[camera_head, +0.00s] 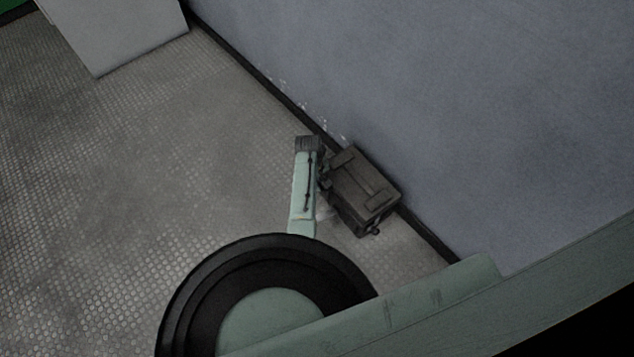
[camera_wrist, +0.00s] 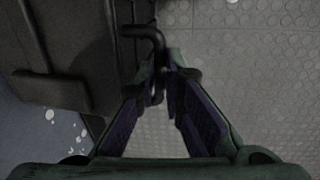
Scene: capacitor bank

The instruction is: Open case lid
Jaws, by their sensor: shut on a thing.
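The case (camera_head: 363,190) is a dark grey box with ribbed edges, standing on the floor against the wall. Its lid looks shut in the head view. In the wrist view the case (camera_wrist: 75,45) fills the upper left, and a dark bent handle (camera_wrist: 150,36) sticks out from its side. My gripper (camera_wrist: 165,82) has its two fingers closed together around the lower end of this handle. In the head view my gripper (camera_head: 322,172) is at the left side of the case, partly hidden by my arm.
The blue-grey wall (camera_head: 450,110) runs right behind the case. A pale cabinet (camera_head: 115,30) stands at the upper left. The textured floor (camera_head: 150,150) left of the case is clear. A small knob (camera_head: 375,231) sticks out at the case's near corner.

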